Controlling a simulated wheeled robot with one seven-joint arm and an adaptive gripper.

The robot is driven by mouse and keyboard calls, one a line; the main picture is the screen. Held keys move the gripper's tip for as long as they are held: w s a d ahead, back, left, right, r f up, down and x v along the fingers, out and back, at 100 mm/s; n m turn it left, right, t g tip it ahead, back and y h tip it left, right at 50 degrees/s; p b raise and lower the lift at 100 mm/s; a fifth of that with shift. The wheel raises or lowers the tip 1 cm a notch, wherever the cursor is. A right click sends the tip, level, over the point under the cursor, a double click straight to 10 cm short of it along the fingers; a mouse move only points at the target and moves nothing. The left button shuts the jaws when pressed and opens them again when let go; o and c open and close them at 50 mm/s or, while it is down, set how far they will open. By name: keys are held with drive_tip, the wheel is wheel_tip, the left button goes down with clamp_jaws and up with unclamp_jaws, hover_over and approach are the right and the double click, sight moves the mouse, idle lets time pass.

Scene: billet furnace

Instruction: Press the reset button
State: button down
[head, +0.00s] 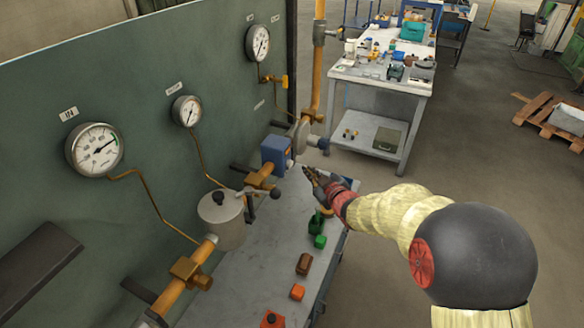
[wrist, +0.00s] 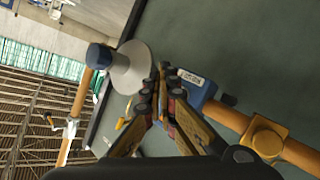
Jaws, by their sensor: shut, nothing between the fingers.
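A blue box (head: 276,153) sits on the yellow gas pipe by the green panel, with a small pale and orange face on its right side. In the wrist view the blue box (wrist: 196,88) shows a white label, partly behind my fingers. I cannot clearly make out a reset button on it. My gripper (head: 307,171) is shut and empty, just right of the box in the head view. In the wrist view my gripper (wrist: 163,72) has its fingertips together in front of the box's left end; whether they touch it I cannot tell.
A grey round regulator (wrist: 131,67) with a blue cap adjoins the box. Gauges (head: 95,150) hang on the panel. A grey pot (head: 221,218) stands on the pipe. A bench (head: 235,285) below holds green, brown and orange blocks and a red-orange box (head: 271,320).

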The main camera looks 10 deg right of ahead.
sight(289, 164)
drive_tip(key=shift+w+a+b, duration=0.45)
drive_tip(key=shift+w+a, duration=0.2)
drive_tip(key=shift+a, duration=0.3)
drive_tip(key=shift+a, duration=0.1)
idle(0.8)
drive_tip(key=shift+w+a+b, duration=0.2)
drive_tip(key=shift+a+b, duration=0.05)
drive_tip(key=shift+b, duration=0.1)
drive_tip(key=shift+w+a+b, duration=0.35)
drive_tip(key=shift+a+b, duration=0.1)
idle(0.8)
drive_tip(key=shift+s+d+r, duration=0.1)
drive_tip(key=shift+d, duration=0.05)
idle(0.3)
drive_tip(key=shift+s+d+p, duration=0.3)
drive_tip(key=shift+s+d, duration=0.15)
drive_tip(key=shift+d, duration=0.2)
